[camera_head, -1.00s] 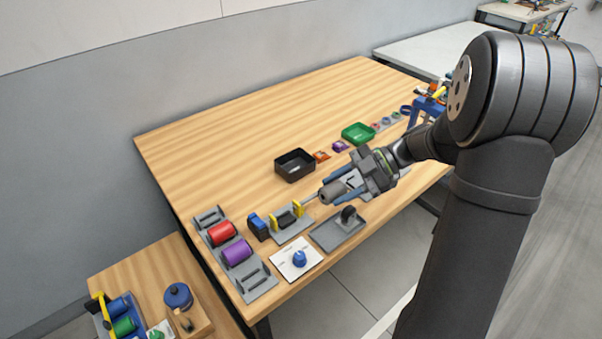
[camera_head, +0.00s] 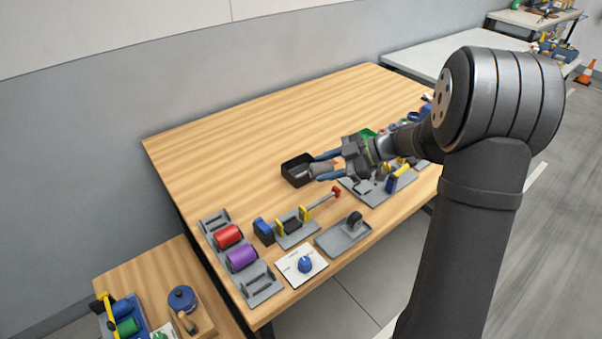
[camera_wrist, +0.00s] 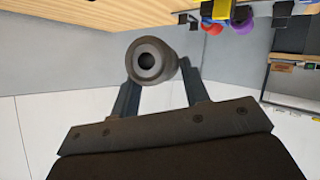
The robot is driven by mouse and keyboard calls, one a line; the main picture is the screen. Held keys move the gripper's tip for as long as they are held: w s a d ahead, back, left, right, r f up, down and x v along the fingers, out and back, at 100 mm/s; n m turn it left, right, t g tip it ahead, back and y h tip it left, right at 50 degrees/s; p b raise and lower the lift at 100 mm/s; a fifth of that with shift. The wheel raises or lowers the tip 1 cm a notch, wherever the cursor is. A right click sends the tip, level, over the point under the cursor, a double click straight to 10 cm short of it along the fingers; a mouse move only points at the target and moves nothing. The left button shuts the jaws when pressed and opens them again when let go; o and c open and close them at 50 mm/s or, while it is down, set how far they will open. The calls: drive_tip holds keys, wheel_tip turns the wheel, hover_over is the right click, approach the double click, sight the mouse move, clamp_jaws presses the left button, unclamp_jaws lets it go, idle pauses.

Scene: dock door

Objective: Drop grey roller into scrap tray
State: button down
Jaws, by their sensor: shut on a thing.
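My gripper (camera_head: 326,167) is above the table next to the black tray (camera_head: 286,175), its fingers pointing left. In the wrist view the grey roller (camera_wrist: 162,62) sits between the two fingers, its round end and dark centre hole facing the camera. In the head view the roller (camera_head: 320,170) shows small between the blue-sided fingers, close to the black tray's right side. The fingers are shut on it. The black tray is open-topped; I cannot read a label on it. My gripper hides part of the area to its right.
In front are a yellow-bracketed fixture (camera_head: 297,226) with a red-knobbed lever, a grey plate (camera_head: 342,236), and a rack with red (camera_head: 228,237) and purple (camera_head: 242,258) rollers. The back of the table is clear.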

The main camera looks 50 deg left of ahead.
drive_tip(key=w+a+r+m+t+y, duration=0.1)
drive_tip(key=w+a+m+t+y, duration=0.15)
drive_tip(key=a, duration=0.35)
drive_tip(key=w+a+r+m+t+y, duration=0.1)
drive_tip(key=w+a+m+t, duration=0.15)
drive_tip(key=a, duration=0.35)
wheel_tip(320, 180, down, 6)
drive_tip(key=shift+s+a+f, duration=0.15)
drive_tip(key=shift+s+a, duration=0.1)
drive_tip(key=shift+s, duration=0.2)
drive_tip(key=c, duration=0.7)
unclamp_jaws()
drive_tip(key=shift+d, duration=0.1)
drive_tip(key=v, duration=1.7)
drive_tip(key=shift+w+r, duration=0.1)
drive_tip(key=shift+r, duration=0.3)
